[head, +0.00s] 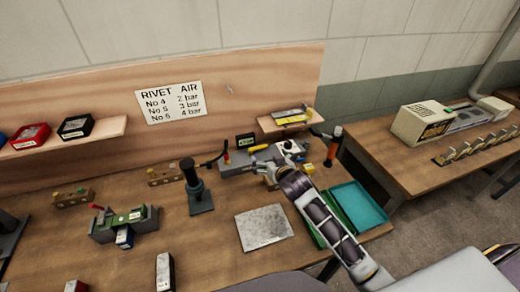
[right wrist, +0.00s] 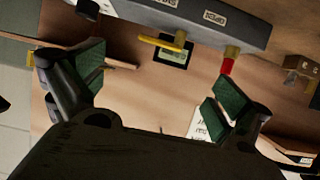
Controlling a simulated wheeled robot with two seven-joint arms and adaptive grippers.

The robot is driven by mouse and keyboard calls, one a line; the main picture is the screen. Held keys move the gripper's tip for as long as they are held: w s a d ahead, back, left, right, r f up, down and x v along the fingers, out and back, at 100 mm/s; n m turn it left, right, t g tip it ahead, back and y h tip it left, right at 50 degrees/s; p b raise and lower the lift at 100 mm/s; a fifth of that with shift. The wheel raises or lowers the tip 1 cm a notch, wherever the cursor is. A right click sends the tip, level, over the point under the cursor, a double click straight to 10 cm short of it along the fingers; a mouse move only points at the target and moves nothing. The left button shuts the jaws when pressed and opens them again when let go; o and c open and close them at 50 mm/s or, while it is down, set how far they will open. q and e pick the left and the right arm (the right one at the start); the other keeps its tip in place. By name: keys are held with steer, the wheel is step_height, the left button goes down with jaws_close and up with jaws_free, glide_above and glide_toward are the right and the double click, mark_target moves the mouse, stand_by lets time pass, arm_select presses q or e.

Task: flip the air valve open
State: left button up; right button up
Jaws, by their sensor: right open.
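The air valve's yellow lever (head: 258,148) sits on a long grey block (head: 238,160) at the back of the bench. In the right wrist view the yellow lever (right wrist: 157,43) sticks out from the grey block (right wrist: 205,20), beside a small dark display (right wrist: 172,55). A small label is on the block, too blurred to read surely. My right gripper (head: 287,150) is over the block's right end. In its wrist view the right gripper (right wrist: 157,78) is open and empty, green pads wide apart, with the lever beyond the gap, apart from both pads. My left gripper is out of view.
A metal plate (head: 264,227) lies in front. A teal tray (head: 358,206) is to the right, and an orange-handled tool (head: 333,148) stands behind it.

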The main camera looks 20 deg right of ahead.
mark_target(258, 147)
steer(key=shift+p+x, duration=0.7)
steer(key=shift+x, duration=5.45)
steer(key=c, duration=1.4)
steer(key=shift+c, duration=0.3)
